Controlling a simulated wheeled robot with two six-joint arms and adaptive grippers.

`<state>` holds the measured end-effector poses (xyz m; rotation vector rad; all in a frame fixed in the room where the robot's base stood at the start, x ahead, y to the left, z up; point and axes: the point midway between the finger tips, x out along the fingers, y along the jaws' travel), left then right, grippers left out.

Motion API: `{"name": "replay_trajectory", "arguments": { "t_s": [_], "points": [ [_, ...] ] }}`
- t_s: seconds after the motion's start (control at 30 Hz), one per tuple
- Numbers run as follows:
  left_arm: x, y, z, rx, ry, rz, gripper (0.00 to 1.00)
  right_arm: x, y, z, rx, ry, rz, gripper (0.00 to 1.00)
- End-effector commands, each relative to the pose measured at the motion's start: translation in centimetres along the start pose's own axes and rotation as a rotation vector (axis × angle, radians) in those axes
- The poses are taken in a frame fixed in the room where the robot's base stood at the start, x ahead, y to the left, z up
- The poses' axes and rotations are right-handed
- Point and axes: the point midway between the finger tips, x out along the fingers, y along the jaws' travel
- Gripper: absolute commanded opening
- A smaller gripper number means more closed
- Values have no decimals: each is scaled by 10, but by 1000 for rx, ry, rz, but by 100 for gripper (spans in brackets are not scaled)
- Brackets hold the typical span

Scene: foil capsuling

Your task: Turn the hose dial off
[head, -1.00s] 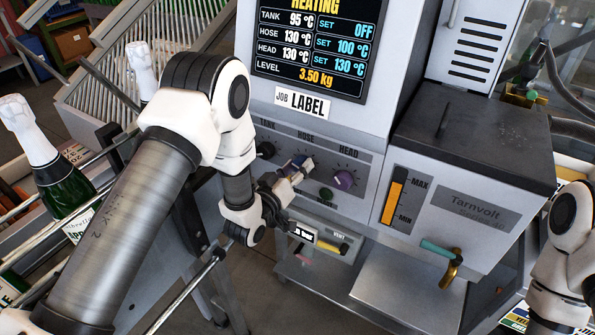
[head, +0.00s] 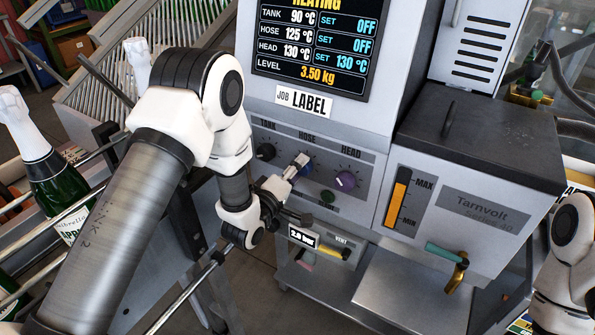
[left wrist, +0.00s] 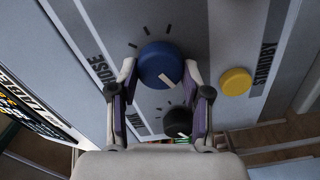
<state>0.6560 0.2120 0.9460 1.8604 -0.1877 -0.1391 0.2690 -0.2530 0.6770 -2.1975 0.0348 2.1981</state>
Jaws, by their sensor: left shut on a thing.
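The hose dial is a round blue knob (left wrist: 158,62) under the HOSE label, with a white pointer line towards the lower right in the left wrist view. My left gripper (left wrist: 161,72) has a finger on each side of it and is shut on it. In the head view the left gripper (head: 299,164) covers most of the dial. The display (head: 314,40) reads hose 125 °C with SET OFF, tank 90 °C with SET OFF, and head 130 °C with SET 130 °C. My right arm shows at the right edge, its gripper out of view.
The black tank dial (head: 266,151) and the purple head dial (head: 346,180) flank the hose dial. A yellow standby button (left wrist: 235,81) is close by. Below are a pressure readout (head: 303,238) and a teal-handled tap (head: 444,249). Foil-topped bottles (head: 55,185) stand at left.

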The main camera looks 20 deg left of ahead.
Motion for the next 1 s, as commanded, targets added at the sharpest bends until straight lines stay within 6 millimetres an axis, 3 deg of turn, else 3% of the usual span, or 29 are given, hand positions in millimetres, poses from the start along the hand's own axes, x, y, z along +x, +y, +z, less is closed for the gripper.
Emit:
{"name": "replay_trajectory", "arguments": {
  "t_s": [0.6, 0.63, 0.7, 1.0],
  "points": [
    [0, 0, -1, -51, 3, 0, 13, 2, 0, 0, 0, 0, 0, 40],
    [0, 0, -1, -51, 3, 0, 55, 2, 0, 0, 0, 0, 0, 40],
    [0, 0, -1, -51, 3, 0, 73, 2, 0, 0, 0, 0, 0, 40],
    [-1, 0, 0, -50, 1, -1, 73, 1, 0, 0, 0, 0, 0, 40]
  ]
}}
